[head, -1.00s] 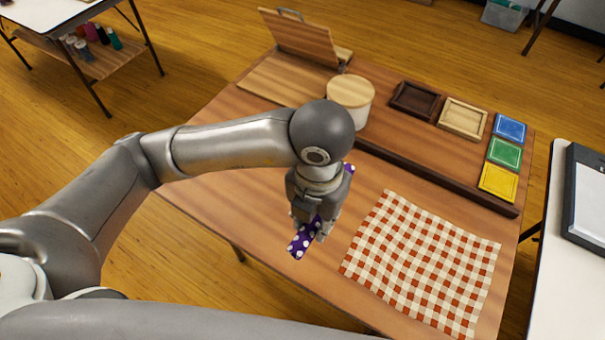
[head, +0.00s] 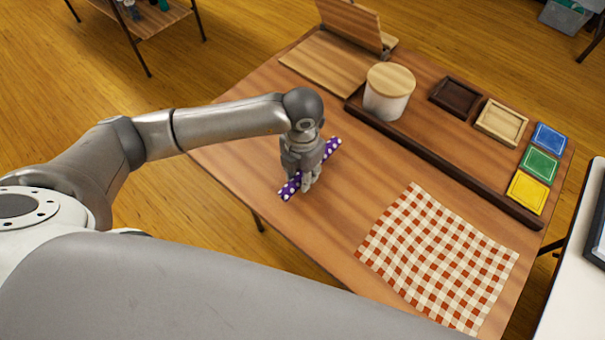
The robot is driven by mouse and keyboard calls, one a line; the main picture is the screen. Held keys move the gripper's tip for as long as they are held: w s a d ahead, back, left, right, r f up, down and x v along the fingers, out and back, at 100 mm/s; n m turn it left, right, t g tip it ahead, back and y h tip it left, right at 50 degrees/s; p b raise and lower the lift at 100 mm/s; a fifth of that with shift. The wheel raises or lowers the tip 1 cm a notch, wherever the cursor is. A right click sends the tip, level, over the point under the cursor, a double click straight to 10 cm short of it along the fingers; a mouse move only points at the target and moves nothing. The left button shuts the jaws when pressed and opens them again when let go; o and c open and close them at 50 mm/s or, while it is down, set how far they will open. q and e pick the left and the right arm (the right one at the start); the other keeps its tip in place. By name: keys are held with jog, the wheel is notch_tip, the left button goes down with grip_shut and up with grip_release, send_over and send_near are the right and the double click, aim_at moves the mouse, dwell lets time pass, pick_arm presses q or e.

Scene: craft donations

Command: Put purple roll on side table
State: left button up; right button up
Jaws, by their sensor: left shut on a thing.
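A purple roll with white dots (head: 332,147) is held in my left gripper (head: 305,186), whose fingers are shut around its middle. Both ends of the roll show, running from lower left to upper right. The roll is over the left part of the wooden table (head: 240,150), close to its top; I cannot tell if it touches. The gripper hides the middle of the roll. My right gripper is out of view.
The table holds a checkered cloth (head: 440,256), a lidded canister (head: 388,100), a dark rail (head: 450,172), frames and coloured tiles. A white table (head: 570,290) stands at right. A shelved table (head: 150,22) stands at upper left.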

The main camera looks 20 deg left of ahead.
pick_arm(q)
jog(key=shift+f, duration=0.8)
jog(key=shift+f, duration=0.25)
jog(key=o, duration=1)
jog(key=shift+r, duration=0.1)
